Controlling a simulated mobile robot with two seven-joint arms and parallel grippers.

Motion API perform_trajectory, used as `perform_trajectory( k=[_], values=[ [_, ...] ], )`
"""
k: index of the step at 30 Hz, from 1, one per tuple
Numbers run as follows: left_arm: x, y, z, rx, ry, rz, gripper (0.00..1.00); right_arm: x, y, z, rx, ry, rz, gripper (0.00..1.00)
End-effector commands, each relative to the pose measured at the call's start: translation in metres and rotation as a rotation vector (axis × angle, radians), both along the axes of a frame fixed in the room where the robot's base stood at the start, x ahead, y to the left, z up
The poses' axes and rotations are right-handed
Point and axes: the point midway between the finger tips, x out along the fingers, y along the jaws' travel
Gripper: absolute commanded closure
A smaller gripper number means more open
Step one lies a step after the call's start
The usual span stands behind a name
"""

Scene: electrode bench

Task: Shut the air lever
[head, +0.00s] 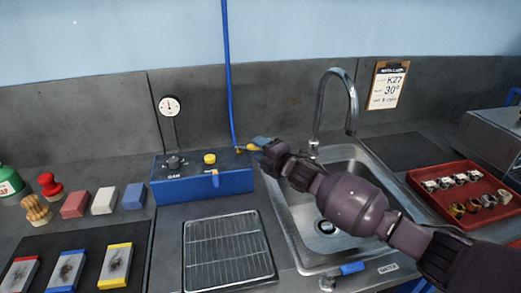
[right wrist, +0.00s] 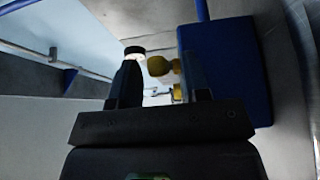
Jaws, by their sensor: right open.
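My right gripper (head: 264,146) is open at the fitting. In the right wrist view its fingers (right wrist: 160,88) stand apart, with a small brass piece (right wrist: 177,92) between them and the blue box (right wrist: 232,65) on the right. My left gripper is out of view.
A steel sink (head: 345,160) with a tall faucet (head: 337,95) lies under my right arm. A blue water lever (head: 352,268) is at its front. A wire rack (head: 228,250) lies before the box. A red tray (head: 465,195) is at right.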

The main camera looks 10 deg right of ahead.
Motion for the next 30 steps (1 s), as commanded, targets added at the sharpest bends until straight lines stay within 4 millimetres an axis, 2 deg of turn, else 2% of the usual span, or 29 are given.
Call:
perform_trajectory(
  k=[8, 21, 30],
  values=[
    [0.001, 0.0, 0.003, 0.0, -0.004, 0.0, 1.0, -0.009, -0.006, 0.0, 0.0, 0.0, -0.001, 0.57],
    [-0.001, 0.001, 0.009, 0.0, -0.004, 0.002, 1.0, -0.073, -0.042, 0.0, 0.0, 0.001, -0.001, 0.57],
    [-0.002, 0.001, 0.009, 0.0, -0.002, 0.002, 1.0, -0.093, -0.053, 0.0, 0.0, 0.001, 0.0, 0.57]
  ],
)
